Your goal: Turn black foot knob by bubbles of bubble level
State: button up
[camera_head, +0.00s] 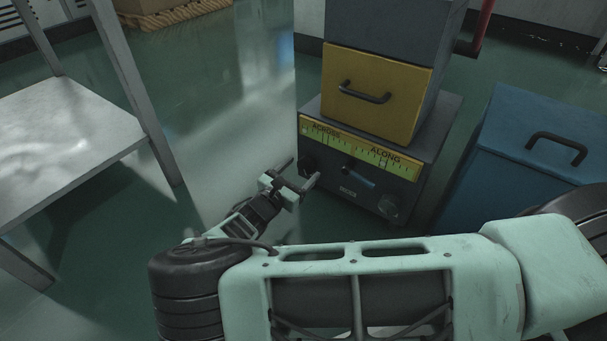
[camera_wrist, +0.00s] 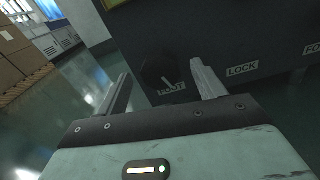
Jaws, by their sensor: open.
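The black foot knob (camera_wrist: 158,72) is on the dark front of the machine base, above a FOOT label, with a pale pointer mark on it. In the head view the knob (camera_head: 308,164) is at the left of the front, partly behind a finger. My gripper (camera_head: 305,169) is open in front of it. In the wrist view the fingers (camera_wrist: 161,70) stand on either side of the knob; contact cannot be told. The bubble level (camera_head: 350,148) is a yellow-green strip marked ACROSS and ALONG. The ACROSS bubble appears near the left end; the ALONG bubble appears near mid-scale.
A lever (camera_head: 358,178) marked LOCK and a second knob (camera_head: 388,206) are farther right on the front. A yellow drawer (camera_head: 375,95) sits above. Green floor (camera_head: 215,110) between is clear.

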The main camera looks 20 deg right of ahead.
jog(key=shift+b+x, duration=0.3)
jog(key=shift+x, duration=0.75)
jog(key=c, duration=1)
jog(key=shift+r+m+p, duration=0.1)
jog(key=shift+m+p, duration=0.2)
jog(key=shift+p, duration=0.15)
